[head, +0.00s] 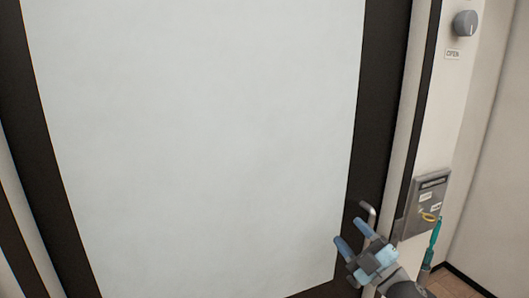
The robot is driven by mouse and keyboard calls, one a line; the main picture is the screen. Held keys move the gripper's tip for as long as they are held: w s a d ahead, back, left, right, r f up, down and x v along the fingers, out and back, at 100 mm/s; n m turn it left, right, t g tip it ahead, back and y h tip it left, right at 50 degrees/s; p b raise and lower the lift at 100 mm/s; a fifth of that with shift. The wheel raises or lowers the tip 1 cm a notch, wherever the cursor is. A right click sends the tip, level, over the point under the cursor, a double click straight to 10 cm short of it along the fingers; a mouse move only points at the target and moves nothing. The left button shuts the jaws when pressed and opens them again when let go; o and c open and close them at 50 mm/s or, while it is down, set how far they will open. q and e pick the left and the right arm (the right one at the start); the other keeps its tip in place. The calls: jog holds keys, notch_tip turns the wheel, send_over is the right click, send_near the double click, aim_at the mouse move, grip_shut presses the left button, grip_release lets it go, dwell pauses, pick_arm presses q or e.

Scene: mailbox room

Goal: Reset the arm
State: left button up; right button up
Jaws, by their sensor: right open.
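My right gripper (352,236) is at the lower right of the head view, in front of the door's dark frame. Its two blue-tipped fingers are apart, and I see nothing between them. A grey metal door handle (369,210) stands just behind and above the gripper. I cannot tell whether the gripper touches it. My left gripper is not in view.
A large pale door panel (200,140) with a dark frame (377,100) fills most of the view. On the right wall are a round grey knob (465,24), a label (453,54) and a grey mailbox (427,203). A teal-handled object (435,235) stands below. Little floor (450,284) shows.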

jog(key=s+f+m+g+h, duration=0.3)
jog(key=s+f+m+h, duration=0.2)
jog(key=s+f, duration=1)
jog(key=s+f+m+g+h, duration=0.4)
jog(key=s+f+m, duration=0.7)
jog(key=f, duration=1)
jog(key=s+h, duration=0.2)
jog(key=s, duration=0.1)
jog(key=shift+s+d+f+m, duration=0.2)
jog(key=shift+s+f+m, duration=0.1)
jog(key=shift+s+f, duration=0.05)
